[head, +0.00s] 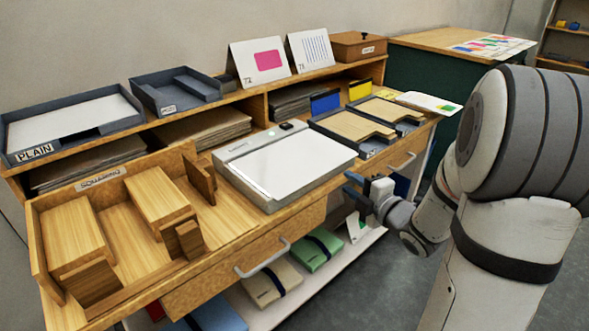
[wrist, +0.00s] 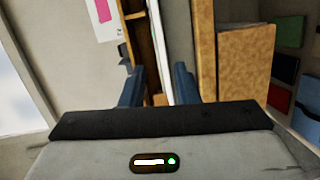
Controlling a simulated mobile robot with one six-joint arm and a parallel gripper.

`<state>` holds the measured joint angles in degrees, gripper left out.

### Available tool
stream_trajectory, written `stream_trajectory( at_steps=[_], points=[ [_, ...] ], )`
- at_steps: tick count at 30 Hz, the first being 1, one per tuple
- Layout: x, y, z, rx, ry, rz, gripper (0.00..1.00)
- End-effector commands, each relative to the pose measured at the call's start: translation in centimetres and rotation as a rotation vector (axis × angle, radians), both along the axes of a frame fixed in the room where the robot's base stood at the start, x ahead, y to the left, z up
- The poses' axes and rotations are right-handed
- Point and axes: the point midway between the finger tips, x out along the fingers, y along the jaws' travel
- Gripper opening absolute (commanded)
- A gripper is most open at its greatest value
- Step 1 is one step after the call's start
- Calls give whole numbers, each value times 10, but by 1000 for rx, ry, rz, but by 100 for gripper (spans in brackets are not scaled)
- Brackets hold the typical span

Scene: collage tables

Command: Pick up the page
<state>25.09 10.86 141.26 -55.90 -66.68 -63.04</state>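A white page (head: 288,163) lies flat on a light grey flat device (head: 236,168) on the desk top. My gripper (head: 350,185) is just off the device's right front corner, by the desk's front edge. Its two blue fingers are apart with nothing seen held between them. In the wrist view my gripper (wrist: 160,70) is also open. A narrow white strip (wrist: 184,60), which looks like the page seen nearly edge-on, runs beside the right finger. Whether a finger touches it cannot be told.
A wooden box with blocks (head: 115,235) stands left of the device. A tray marked PLAIN (head: 35,152) holds white sheets on the upper shelf. Dark folder trays (head: 368,150) stand behind my gripper. A drawer handle (head: 262,260) juts from the desk front.

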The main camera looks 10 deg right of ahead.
Motion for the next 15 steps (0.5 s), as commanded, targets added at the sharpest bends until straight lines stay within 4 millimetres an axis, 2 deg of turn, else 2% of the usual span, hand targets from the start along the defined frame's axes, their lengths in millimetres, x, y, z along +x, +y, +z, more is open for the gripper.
stream_trajectory(
  at_steps=[1,7,15],
  points=[
    [-3,1,-12,-4,-37,34,28],
    [-7,8,-14,-11,-126,111,28],
    [18,22,-15,-11,-131,116,28]
  ],
)
